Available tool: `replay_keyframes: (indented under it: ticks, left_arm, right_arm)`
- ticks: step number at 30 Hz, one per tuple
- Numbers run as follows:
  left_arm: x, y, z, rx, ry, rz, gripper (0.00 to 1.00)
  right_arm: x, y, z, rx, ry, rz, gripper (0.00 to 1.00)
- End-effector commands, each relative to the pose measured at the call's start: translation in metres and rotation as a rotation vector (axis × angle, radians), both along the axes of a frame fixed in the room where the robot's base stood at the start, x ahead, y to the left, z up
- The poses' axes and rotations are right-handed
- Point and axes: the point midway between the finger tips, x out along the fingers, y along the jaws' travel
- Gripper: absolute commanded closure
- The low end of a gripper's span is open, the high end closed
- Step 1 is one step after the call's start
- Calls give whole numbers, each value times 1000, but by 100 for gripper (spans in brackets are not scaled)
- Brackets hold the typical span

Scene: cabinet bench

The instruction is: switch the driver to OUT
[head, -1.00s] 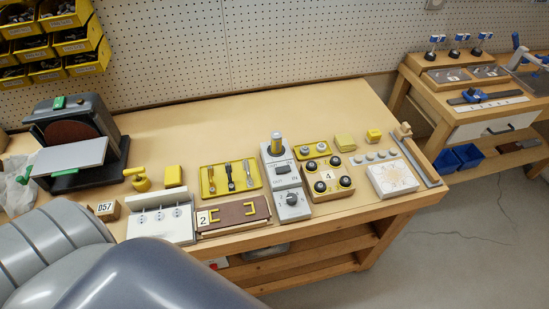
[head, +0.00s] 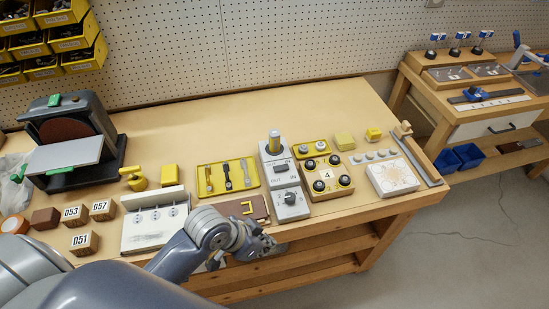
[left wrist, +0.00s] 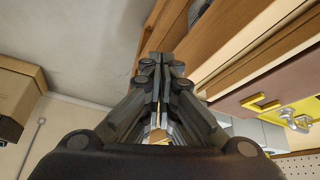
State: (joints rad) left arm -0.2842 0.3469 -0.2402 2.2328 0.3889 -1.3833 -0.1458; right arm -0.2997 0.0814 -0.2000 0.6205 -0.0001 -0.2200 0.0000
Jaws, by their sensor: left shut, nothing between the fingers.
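The driver is a grey box (head: 271,153) on the bench in the head view, with an upright yellow-topped cylinder (head: 274,142), a dark rocker (head: 281,169) and a dark knob (head: 290,197) on its front part. Small lettering reading OUT shows between rocker and knob; the setting is too small to read. My left gripper (head: 268,246) is shut and empty, in front of the bench's front edge, below and left of the knob, apart from it. In the left wrist view its closed fingers (left wrist: 165,60) point away with nothing between them. My right gripper is not in view.
A brown board with yellow handles (head: 258,207) and a white panel (head: 135,236) lie left of the driver. A block marked 4 with black knobs (head: 327,175) stands close on its right. A yellow tool tray (head: 203,189) lies behind the board.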

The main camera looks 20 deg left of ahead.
Motion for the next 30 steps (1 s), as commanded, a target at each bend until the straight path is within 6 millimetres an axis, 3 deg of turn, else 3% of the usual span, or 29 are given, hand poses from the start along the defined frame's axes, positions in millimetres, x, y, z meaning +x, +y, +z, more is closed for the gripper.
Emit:
replay_keyframes:
  ticks: [1, 6, 11, 17, 21, 27, 30]
  left_arm:
    - [9, -4, 14, -5, -29, -66, 100]
    - [36, -14, 31, -41, -72, -235, 100]
    - [70, -8, 49, -72, -107, -356, 100]
    - [118, 22, 86, -109, -151, -435, 100]
    - [150, 50, 121, -137, -191, -434, 100]
    - [180, 83, 163, -172, -246, -403, 100]
    - [187, 91, 174, -183, -260, -391, 100]
  right_arm:
    - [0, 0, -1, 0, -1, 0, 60]
    - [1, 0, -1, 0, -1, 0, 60]
    - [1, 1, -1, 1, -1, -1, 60]
    - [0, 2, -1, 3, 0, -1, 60]
    - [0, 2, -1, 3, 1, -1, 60]
    - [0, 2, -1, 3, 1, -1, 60]
    - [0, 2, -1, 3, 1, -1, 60]
